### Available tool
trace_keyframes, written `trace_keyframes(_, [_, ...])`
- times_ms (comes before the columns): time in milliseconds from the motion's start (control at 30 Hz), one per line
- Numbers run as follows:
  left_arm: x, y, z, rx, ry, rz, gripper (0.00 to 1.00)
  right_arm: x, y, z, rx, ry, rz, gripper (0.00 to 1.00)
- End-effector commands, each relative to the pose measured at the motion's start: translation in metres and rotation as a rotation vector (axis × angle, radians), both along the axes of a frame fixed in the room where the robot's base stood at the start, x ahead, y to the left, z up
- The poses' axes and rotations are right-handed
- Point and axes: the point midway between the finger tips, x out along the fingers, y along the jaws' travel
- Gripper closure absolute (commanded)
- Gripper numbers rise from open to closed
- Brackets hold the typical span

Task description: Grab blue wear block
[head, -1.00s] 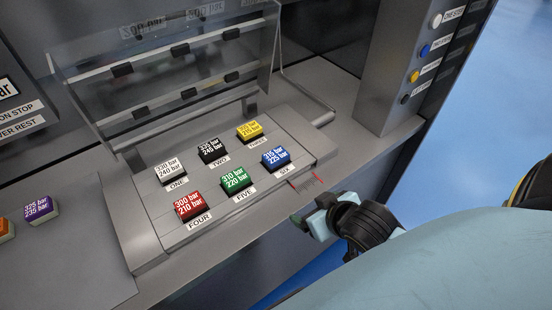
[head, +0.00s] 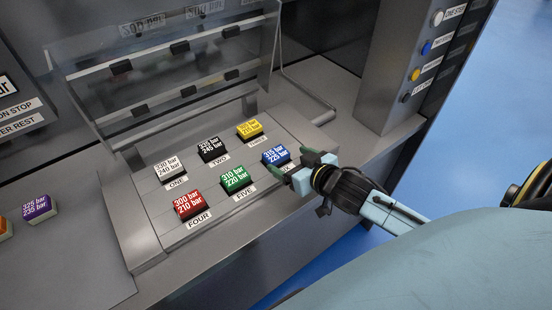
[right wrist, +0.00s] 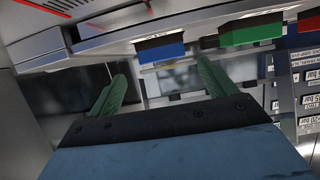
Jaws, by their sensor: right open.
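The blue wear block (head: 275,155), marked 315 bar 225 bar, sits at place SIX, in the front right corner of the grey plate. My right gripper (head: 289,163) is open, with its green fingertips close to the block's right and front sides in the head view. In the right wrist view the blue block (right wrist: 160,50) lies ahead and above, between the lines of the two green fingers of the gripper (right wrist: 160,80). The fingers appear apart from it. The SIX label is partly hidden by the gripper. My left gripper is not in view.
The green block (head: 235,178) is left of the blue one, and the yellow block (head: 249,129) is behind it. Red (head: 189,204), black (head: 211,149) and white (head: 169,169) blocks share the plate. A clear hinged cover (head: 170,70) stands raised behind. A control column (head: 395,75) rises at the right.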

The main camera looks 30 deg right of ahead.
Motion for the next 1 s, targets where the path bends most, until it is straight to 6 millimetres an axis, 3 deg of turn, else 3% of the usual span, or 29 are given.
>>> trace_keyframes(267, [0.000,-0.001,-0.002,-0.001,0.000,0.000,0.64,0.016,0.003,-0.008,0.001,0.000,0.000,0.16])
trace_keyframes(533, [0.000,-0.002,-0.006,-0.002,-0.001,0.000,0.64,0.048,0.008,-0.023,-0.001,0.000,-0.001,0.16])
trace_keyframes(867, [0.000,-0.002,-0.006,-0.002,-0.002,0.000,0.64,0.054,0.009,-0.025,0.000,0.001,0.000,0.16])
trace_keyframes(1000, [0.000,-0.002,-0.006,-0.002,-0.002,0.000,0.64,0.054,0.009,-0.025,0.000,0.001,0.000,0.33])
